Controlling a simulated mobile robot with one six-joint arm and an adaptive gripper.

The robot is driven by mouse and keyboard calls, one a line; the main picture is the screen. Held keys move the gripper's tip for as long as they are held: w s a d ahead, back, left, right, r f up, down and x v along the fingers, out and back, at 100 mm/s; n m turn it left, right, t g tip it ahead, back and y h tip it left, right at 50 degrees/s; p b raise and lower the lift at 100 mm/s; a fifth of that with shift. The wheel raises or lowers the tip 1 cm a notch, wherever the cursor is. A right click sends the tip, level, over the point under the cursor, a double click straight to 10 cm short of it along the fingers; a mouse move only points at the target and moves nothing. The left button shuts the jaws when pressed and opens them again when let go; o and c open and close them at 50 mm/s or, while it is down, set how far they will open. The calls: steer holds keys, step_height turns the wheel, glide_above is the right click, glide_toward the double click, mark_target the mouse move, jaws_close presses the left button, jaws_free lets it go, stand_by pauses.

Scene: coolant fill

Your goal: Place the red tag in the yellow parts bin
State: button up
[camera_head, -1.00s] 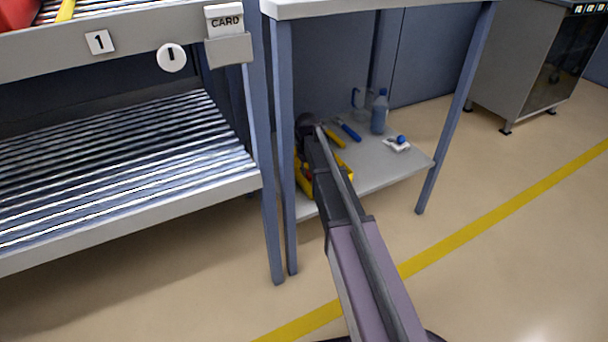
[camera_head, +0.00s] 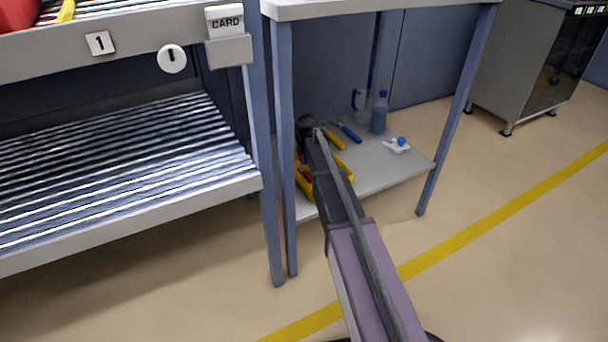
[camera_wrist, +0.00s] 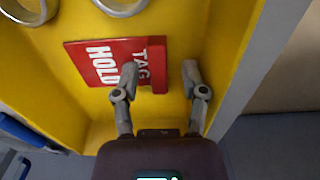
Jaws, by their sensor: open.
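The red tag (camera_wrist: 95,62), lettered "HOLD" and "TAG", lies flat inside the yellow parts bin in the wrist view. The yellow parts bin (camera_wrist: 222,40) fills most of that view, and a part of it (camera_head: 304,183) shows on the lower shelf in the head view, partly hidden by my arm. My gripper (camera_wrist: 160,72) is open and empty over the bin. One fingertip overlaps the tag's lower edge in the picture, and the other is to its right. I cannot tell whether a finger touches the tag. In the head view my arm hides the fingers.
Two metal rings (camera_wrist: 28,8) lie in the bin near the tag. On the shelf (camera_head: 385,178) are a blue bottle (camera_head: 379,112), a clear jug (camera_head: 360,100), a blue-handled tool (camera_head: 348,132) and a white item with a blue knob (camera_head: 397,145). A table leg (camera_head: 286,150) stands close left of my arm.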

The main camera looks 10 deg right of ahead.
mark_target(307, 174)
steer(key=shift+r, duration=0.15)
step_height(307, 174, up, 12)
steer(key=p, duration=1.2)
stand_by(0.6)
steer(key=s+d+m, duration=0.1)
steer(key=s+m, duration=0.2)
steer(key=s, duration=2.3)
steer(key=shift+d+m, duration=0.3)
